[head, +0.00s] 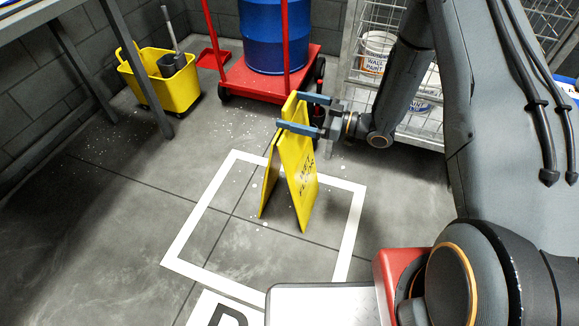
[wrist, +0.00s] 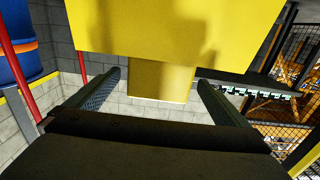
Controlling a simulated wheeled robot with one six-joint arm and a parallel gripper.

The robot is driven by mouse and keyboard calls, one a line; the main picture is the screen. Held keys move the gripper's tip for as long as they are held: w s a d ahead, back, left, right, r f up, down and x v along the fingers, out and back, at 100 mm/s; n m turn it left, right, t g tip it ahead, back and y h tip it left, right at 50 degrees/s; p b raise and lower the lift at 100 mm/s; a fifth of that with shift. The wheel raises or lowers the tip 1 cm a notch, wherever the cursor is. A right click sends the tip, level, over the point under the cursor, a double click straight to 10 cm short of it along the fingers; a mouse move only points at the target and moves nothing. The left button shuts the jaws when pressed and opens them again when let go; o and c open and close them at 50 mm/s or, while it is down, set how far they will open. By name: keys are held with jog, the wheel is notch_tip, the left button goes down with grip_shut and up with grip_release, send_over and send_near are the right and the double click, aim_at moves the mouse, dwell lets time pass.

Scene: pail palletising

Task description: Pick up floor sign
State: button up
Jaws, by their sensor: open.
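The yellow floor sign (head: 300,170) stands upright as an A-frame on the grey floor, inside a white painted square. Dark lettering shows on its right-hand panel. My gripper (head: 289,112) is at the sign's top from the right, with one finger to each side of the upper end in the head view. Its blue-grey fingers are spread apart. In the wrist view the sign (wrist: 175,30) fills the top middle, beyond and above the open fingers (wrist: 160,85). I cannot tell whether either finger touches it.
A red cart (head: 262,80) with a blue drum (head: 274,35) stands behind the sign. A yellow mop bucket (head: 160,80) is at the back left, near a table leg (head: 120,70). A wire rack (head: 365,85) with paint pails is at the right. Floor left of the square is clear.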

jog(key=x, duration=0.5)
jog(key=shift+w+a+f+b, duration=0.1)
jog(key=shift+w+a+b, duration=0.05)
jog(key=shift+a+b, duration=0.25)
jog(key=shift+c, duration=0.4)
jog(key=c, duration=1.9)
